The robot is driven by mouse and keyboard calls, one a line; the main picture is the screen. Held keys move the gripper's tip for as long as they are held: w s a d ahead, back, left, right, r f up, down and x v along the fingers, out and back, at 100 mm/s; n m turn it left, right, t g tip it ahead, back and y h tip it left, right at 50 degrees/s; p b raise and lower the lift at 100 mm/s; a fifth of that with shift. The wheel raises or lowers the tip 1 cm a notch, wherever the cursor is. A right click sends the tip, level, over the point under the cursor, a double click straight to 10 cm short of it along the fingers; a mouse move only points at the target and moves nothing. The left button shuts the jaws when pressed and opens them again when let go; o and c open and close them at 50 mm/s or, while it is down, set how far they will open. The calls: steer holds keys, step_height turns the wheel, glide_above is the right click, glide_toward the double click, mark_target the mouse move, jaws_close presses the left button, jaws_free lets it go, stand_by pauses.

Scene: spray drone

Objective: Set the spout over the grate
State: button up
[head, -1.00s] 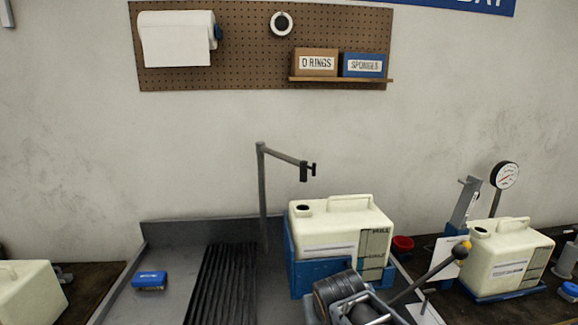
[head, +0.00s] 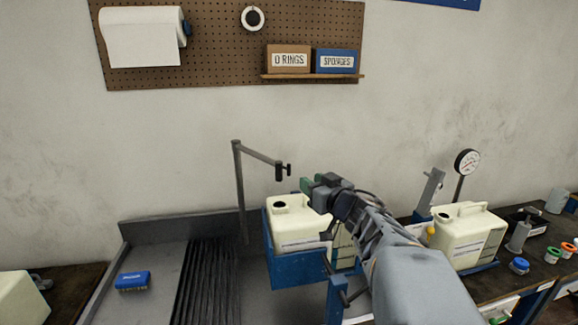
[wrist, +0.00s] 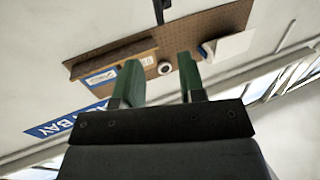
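The spout (head: 262,157) is a grey arm on an upright post (head: 240,200) behind the sink tray. It points right, and its dark end piece (head: 283,171) hangs above the cream tank, to the right of the grate. The grate (head: 205,285) is a black ribbed strip in the tray. My gripper (head: 315,184) is just right of the spout's end, apart from it in the head view. In the wrist view its green fingers (wrist: 159,80) are spread with nothing between them. A dark piece (wrist: 160,10) at that view's top edge may be the spout's end.
A cream tank (head: 292,222) sits in a blue cradle (head: 290,262) below my gripper, partly hidden by my arm. A blue brush (head: 133,281) lies left of the grate. Another tank (head: 462,240) and a gauge (head: 467,162) stand right. Space above the grate is clear.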

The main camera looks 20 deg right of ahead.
mark_target(289, 167)
steer(key=w, duration=0.4)
steer(key=w+a, duration=0.1)
steer(key=w, duration=0.3)
steer(key=w+p, duration=0.1)
steer(key=w, duration=0.3)
steer(key=shift+a, duration=0.25)
jaws_close()
